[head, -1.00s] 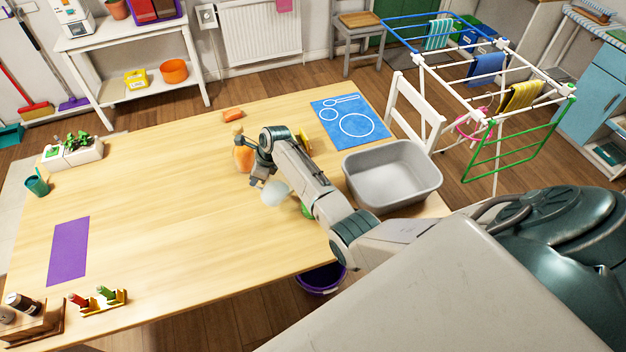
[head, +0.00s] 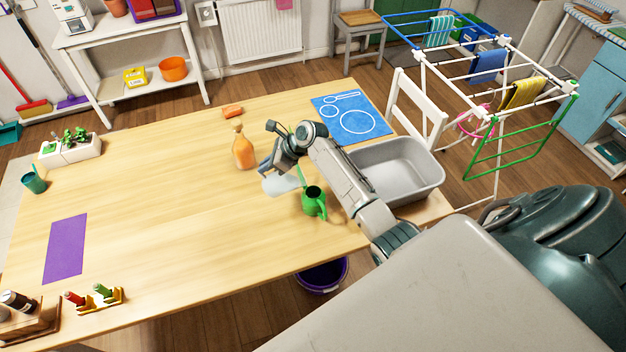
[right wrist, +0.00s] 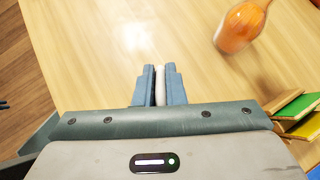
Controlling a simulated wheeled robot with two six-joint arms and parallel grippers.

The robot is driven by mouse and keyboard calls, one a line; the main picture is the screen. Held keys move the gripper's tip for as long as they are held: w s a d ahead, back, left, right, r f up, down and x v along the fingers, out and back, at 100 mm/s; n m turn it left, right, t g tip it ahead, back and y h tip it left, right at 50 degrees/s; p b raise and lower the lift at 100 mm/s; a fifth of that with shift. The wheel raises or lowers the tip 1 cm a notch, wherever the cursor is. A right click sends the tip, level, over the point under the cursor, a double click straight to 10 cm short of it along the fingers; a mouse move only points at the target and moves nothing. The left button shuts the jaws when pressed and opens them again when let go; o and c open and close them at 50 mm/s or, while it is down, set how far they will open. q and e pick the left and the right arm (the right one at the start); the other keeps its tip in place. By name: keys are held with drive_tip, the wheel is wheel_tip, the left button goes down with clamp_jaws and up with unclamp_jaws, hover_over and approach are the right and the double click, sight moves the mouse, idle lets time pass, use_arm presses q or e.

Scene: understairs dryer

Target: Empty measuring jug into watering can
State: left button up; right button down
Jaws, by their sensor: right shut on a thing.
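The green watering can (head: 314,203) stands on the wooden table, just left of my right forearm. The pale translucent measuring jug (head: 281,184) is beside it on the left, below my right gripper (head: 268,160). The jug looks tilted towards the can, but I cannot tell whether anything is pouring. In the right wrist view my right gripper (right wrist: 160,88) is shut on a thin whitish part (right wrist: 160,84), which looks like the jug's handle. The jug's body is hidden in that view. My left gripper is not in view.
An orange bottle (head: 244,150) stands close left of my right gripper; it also shows in the right wrist view (right wrist: 240,27). A grey basin (head: 405,172) and blue mat (head: 350,118) lie to the right. The table's left and middle are mostly clear.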

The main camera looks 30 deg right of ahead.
drive_tip(key=shift+s+d+r+b, duration=0.3)
drive_tip(key=shift+b, duration=0.35)
drive_tip(key=shift+r+t+y+b, duration=0.35)
drive_tip(key=shift+y+b, duration=0.25)
drive_tip(key=shift+b, duration=0.2)
drive_tip(key=shift+s+d+r+t+b, duration=0.25)
drive_tip(key=shift+b, duration=0.15)
drive_tip(key=shift+w+r+b, duration=0.1)
drive_tip(key=shift+b, duration=0.3)
drive_tip(key=shift+s+d+r+y, duration=0.15)
drive_tip(key=shift+s+y, duration=0.05)
drive_tip(key=shift+y, duration=0.1)
drive_tip(key=shift+b, duration=0.4)
drive_tip(key=shift+s+d+r+b, duration=0.15)
drive_tip(key=shift+b, duration=0.3)
